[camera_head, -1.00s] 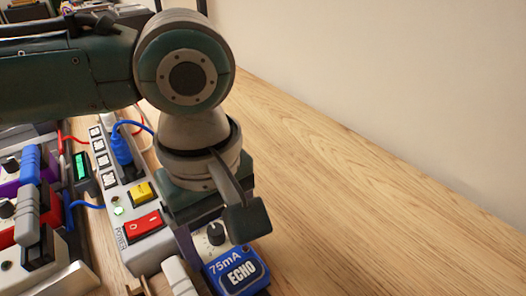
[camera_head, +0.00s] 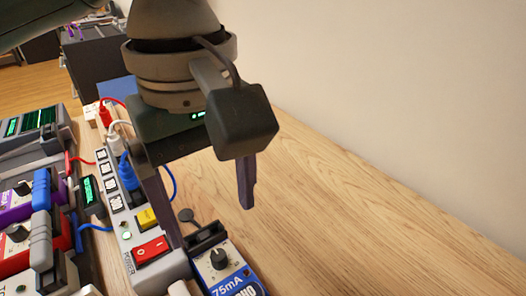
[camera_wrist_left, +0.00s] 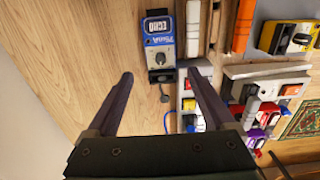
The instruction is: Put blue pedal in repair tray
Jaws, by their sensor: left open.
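The blue pedal (camera_head: 224,270), marked 75mA ECHO with a black knob, stands on the wooden table beside the power strip's near end. The bottom edge of the head view cuts it off. It shows whole in the left wrist view (camera_wrist_left: 158,42), at top centre. My left gripper (camera_head: 208,222) is open and empty, with its fingers pointing down above the table near the pedal. In the wrist view, the space between its fingertips (camera_wrist_left: 160,76) lines up with the pedal's near end, apart from it. My right gripper is not in view. I cannot make out the repair tray.
A grey power strip (camera_head: 118,212) with red and yellow switches and plugged-in cables runs along the pedal's left. A purple pedal (camera_head: 17,207) and a red pedal (camera_head: 16,243) crowd the far left. Bare wooden table (camera_head: 350,215) lies to the right, up to the wall.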

